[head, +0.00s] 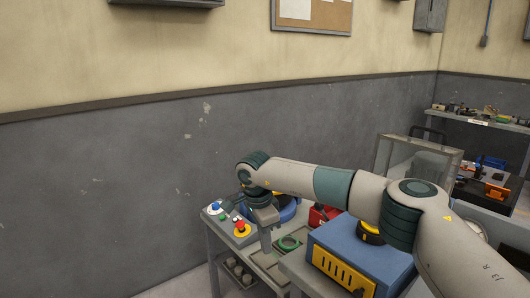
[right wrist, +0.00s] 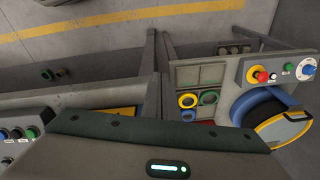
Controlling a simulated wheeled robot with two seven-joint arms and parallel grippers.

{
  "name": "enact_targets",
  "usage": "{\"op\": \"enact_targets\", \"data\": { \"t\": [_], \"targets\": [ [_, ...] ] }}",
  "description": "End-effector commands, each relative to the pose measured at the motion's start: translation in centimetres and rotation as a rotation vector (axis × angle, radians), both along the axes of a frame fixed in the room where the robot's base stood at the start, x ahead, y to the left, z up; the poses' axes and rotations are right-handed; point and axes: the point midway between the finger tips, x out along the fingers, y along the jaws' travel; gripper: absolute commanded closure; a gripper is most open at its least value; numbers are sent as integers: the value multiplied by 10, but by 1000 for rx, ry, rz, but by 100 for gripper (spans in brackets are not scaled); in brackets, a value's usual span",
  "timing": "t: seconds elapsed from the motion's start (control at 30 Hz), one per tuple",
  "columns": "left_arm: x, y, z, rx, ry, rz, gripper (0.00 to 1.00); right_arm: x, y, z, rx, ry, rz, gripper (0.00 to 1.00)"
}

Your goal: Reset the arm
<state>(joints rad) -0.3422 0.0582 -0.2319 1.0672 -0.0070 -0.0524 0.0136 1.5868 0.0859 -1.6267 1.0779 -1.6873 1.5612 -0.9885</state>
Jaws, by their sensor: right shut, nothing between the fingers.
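My right arm reaches in from the right in the head view. Its gripper (head: 266,248) points down, shut and empty, in front of a control panel (head: 229,226). The gripper hides part of the bench behind it. A blue round machine part (head: 285,212) shows behind my wrist; in the right wrist view it is a blue drum with a yellow-edged face (right wrist: 258,108). I cannot tell whether it belongs to the press. My wrist housing fills the bottom of the right wrist view, and the fingertips do not show there. My left gripper is not in view.
The panel has a red mushroom button (head: 240,226) on yellow and a blue knob (head: 214,206). A sectioned tray (right wrist: 203,75) holds green and yellow rings. A blue box with a yellow grille (head: 345,262) stands close under my forearm. A shelf (head: 480,122) stands at far right.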

Motion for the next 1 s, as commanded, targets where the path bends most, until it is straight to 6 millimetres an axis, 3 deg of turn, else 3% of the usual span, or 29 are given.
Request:
{"op": "enact_targets", "data": {
  "t": [0.03, 0.2, 0.33, 0.5, 0.63, 0.77, 0.87, 1.0],
  "targets": [
    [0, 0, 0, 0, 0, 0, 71, -15, 21, -26, 86, 60, -18, 100],
    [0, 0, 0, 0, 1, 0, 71, -67, 93, -82, 392, 267, -135, 100],
    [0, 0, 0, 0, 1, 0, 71, -103, 142, -106, 614, 437, -267, 100],
    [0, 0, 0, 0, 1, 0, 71, -135, 191, -118, 879, 670, -494, 100],
    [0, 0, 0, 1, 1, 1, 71, -145, 214, -123, 1056, 851, -704, 100],
    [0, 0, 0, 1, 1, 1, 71, -144, 223, -129, 1210, 1035, -943, 100],
    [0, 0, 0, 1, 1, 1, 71, -138, 220, -139, 1311, 1173, -1147, 100],
    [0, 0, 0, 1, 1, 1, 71, -124, 202, -166, 1426, 1359, -1460, 100]
  ]
}}
